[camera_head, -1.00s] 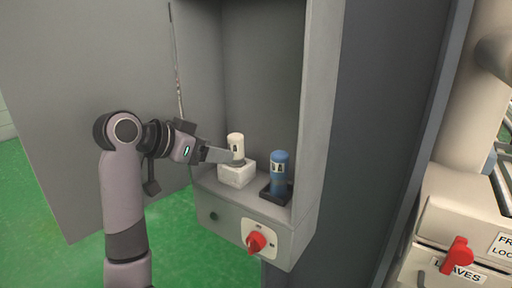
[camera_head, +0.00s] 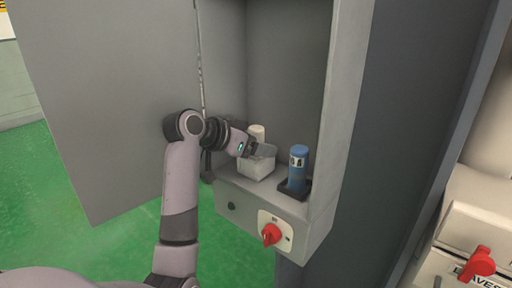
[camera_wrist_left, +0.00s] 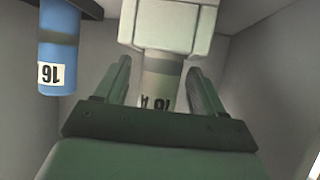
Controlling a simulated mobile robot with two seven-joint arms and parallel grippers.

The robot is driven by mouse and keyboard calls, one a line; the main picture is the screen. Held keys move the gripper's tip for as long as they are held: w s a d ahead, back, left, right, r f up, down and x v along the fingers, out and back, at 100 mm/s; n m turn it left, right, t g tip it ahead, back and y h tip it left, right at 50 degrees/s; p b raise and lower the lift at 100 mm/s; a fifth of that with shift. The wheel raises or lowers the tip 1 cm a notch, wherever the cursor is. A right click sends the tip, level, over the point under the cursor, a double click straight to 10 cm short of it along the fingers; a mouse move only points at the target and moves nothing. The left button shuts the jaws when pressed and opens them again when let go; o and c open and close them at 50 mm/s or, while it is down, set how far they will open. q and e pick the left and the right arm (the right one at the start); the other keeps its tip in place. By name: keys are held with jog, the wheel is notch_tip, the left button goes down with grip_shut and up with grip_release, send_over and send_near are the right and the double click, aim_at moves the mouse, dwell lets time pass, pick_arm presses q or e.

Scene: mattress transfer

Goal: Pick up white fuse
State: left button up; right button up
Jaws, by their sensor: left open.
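The white fuse (camera_head: 257,132) stands upright in a white holder (camera_head: 256,168) on the ledge inside the open grey cabinet. My left gripper (camera_head: 262,151) is in front of it and hides its lower part in the head view. In the left wrist view, which looks upside down, the white fuse (camera_wrist_left: 162,78) lies between the two open fingers of my left gripper (camera_wrist_left: 162,88), with a gap on each side. The white holder (camera_wrist_left: 168,22) is above it there. My right gripper is not in view.
A blue fuse (camera_head: 298,165) stands in a black holder (camera_head: 294,190) just right of the white holder; it also shows in the left wrist view (camera_wrist_left: 58,50). A red knob (camera_head: 272,234) is on the front below. The cabinet's open door (camera_head: 110,100) is at left, its side wall (camera_head: 345,110) at right.

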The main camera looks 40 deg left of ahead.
pick_arm(q)
jog(key=c, duration=1.1)
jog(key=shift+r, duration=0.15)
